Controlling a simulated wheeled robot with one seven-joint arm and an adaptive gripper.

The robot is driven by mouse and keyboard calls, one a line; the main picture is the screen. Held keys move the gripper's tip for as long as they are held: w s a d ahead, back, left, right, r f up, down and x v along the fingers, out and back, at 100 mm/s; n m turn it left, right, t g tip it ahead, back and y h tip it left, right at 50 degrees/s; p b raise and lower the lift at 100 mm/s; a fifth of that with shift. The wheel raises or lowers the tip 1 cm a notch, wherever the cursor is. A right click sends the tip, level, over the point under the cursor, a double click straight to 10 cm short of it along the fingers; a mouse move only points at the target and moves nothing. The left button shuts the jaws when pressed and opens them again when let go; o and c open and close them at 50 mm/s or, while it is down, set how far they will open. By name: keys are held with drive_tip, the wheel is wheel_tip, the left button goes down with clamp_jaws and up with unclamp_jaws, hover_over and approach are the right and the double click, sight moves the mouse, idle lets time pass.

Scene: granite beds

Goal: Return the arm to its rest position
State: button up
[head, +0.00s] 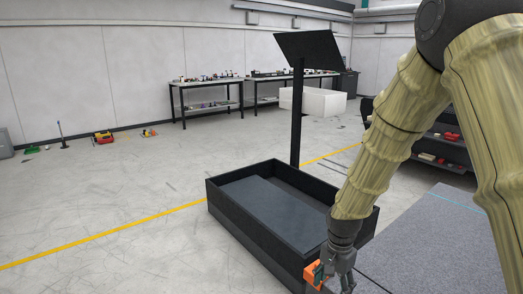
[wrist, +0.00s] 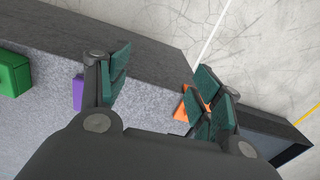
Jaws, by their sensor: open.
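My arm reaches down the right side of the head view, and my gripper (head: 333,279) is low at the bottom edge, by the near right end of the black bin. In the wrist view my gripper (wrist: 160,88) has its teal-padded fingers wide apart, with nothing held between them. An orange object (head: 312,274) shows beside the fingers in the head view. In the wrist view the orange object (wrist: 181,110) lies partly hidden behind the right finger; whether they touch I cannot tell.
The black open bin (head: 245,232) carries a post with a dark panel (head: 306,48). A speckled granite bed (head: 440,240) is at right. The wrist view shows a green block (wrist: 14,74) and a purple block (wrist: 78,93) on granite. Open floor lies left.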

drive_tip(key=s+d+f+n+p, duration=0.1)
drive_tip(key=s+f+n+p, duration=0.3)
drive_tip(key=s+f, duration=1.15)
drive_tip(key=s+d+f+n+p, duration=0.1)
drive_tip(key=s+f+n, duration=0.1)
drive_tip(key=s, duration=0.8)
drive_tip(key=s+d+f+n+p, duration=0.1)
drive_tip(key=s+f+n+p, duration=0.1)
drive_tip(key=s, duration=0.8)
wheel_tip(320, 180, down, 3)
drive_tip(key=shift+r+n, duration=0.1)
drive_tip(key=shift+n, duration=0.6)
